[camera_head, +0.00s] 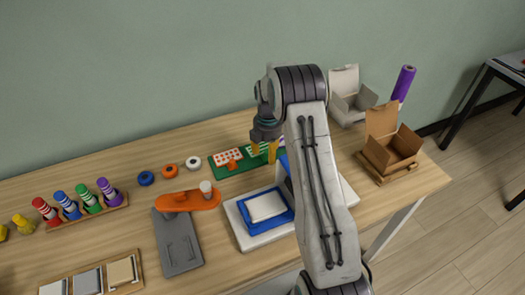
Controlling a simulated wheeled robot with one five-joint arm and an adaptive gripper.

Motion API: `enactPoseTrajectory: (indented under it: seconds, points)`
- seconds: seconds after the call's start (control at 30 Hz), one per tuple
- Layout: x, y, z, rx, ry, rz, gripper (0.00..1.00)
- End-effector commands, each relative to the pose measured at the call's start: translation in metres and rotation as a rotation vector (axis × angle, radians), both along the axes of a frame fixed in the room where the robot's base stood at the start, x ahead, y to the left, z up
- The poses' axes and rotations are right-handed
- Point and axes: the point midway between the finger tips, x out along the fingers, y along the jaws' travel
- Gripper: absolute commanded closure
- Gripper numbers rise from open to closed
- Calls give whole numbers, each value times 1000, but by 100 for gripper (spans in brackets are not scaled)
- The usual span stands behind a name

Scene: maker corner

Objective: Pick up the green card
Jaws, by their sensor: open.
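A flat green piece (236,169) lies on the wooden table below and to the left of my gripper, with a red-dotted white card and a small orange piece on it. It is the only flat green thing I can make out; whether it is the green card or a mat, I cannot tell. Its right end is partly hidden by my gripper. My gripper (271,152) is open and points down over or beside this right end. No held thing shows in it, though my arm hides part of the view.
A white tray (241,230) with a blue frame lies in front, partly behind my arm. A grey and orange tool (183,240) lies left of it. Coloured rolls (145,178) stand behind. Open boxes (403,142) stand at the right. The table's front left holds a wooden tray (137,282).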

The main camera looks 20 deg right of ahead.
Motion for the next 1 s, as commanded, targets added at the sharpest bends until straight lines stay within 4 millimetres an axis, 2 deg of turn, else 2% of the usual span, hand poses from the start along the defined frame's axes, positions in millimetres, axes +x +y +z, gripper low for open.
enactPoseTrajectory:
  seconds: [0.37,0.9,1.0]
  points:
    - [0,0,-5,0,0,0,50]
    - [0,0,-5,0,0,0,98]
    - [0,0,-5,0,0,0,100]
